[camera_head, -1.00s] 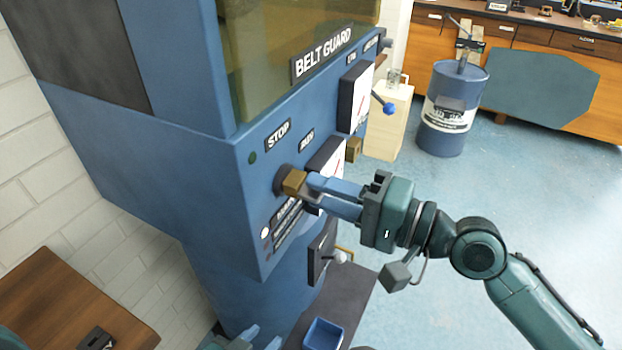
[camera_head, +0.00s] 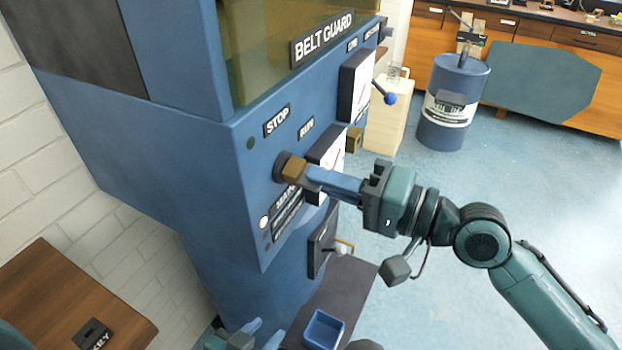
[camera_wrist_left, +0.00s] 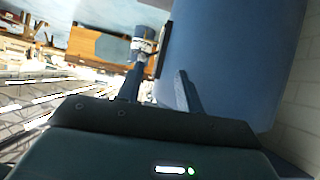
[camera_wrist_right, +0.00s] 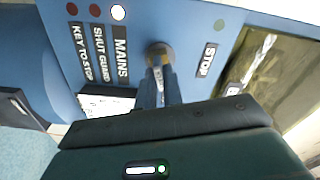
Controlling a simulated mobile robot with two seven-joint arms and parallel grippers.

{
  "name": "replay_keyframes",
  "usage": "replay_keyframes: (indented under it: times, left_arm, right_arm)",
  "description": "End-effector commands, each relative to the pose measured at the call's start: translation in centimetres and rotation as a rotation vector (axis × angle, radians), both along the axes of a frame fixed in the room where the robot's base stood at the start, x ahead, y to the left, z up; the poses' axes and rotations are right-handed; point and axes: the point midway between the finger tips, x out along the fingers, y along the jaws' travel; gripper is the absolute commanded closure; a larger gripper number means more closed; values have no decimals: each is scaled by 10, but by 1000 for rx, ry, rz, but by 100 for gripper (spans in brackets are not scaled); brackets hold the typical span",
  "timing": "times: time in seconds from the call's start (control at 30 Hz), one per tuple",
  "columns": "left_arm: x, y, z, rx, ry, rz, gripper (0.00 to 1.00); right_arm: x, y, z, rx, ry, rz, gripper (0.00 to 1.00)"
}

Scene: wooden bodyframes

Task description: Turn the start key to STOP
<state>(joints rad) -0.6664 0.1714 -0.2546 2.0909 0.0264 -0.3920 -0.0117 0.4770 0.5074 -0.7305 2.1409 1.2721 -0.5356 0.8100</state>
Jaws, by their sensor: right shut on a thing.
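The brass start key (camera_head: 294,169) sits in a dark round switch on the front of the blue machine panel, below the STOP label (camera_head: 277,120) and the RUN label (camera_head: 306,129). My right gripper (camera_head: 308,174) is shut on the key, with its fingers nearly one behind the other in the head view. In the right wrist view the key (camera_wrist_right: 157,50) is partly hidden by the fingers. My left gripper (camera_head: 262,338) is low at the bottom edge of the head view. Its fingers stand apart and empty in the left wrist view (camera_wrist_left: 158,82).
The MAINS lamp (camera_wrist_right: 118,12) is lit white; the two lamps beside it are dark red. A lever with a blue knob (camera_head: 390,99) sticks out to the right of the key. A blue tray (camera_head: 323,331) is below. A blue drum (camera_head: 453,105) stands behind on open floor.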

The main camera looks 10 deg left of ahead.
Motion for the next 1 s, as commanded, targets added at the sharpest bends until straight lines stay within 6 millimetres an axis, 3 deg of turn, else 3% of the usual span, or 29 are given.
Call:
replay_keyframes:
  times: [0.03, 0.2, 0.6, 1.0]
  left_arm:
    - [1, -3, -8, -5, -14, -7, 64]
    - [3, -9, -6, -37, -34, -20, 64]
    - [4, -9, -26, -99, -33, 8, 64]
    - [3, -10, -25, -115, -30, 18, 64]
  right_arm:
    - [0, 0, -6, -20, -71, 0, 100]
    - [0, 0, -4, -71, -227, 0, 100]
    - [0, 0, -3, -180, -563, 0, 100]
    - [0, 0, 0, -197, -610, 0, 100]
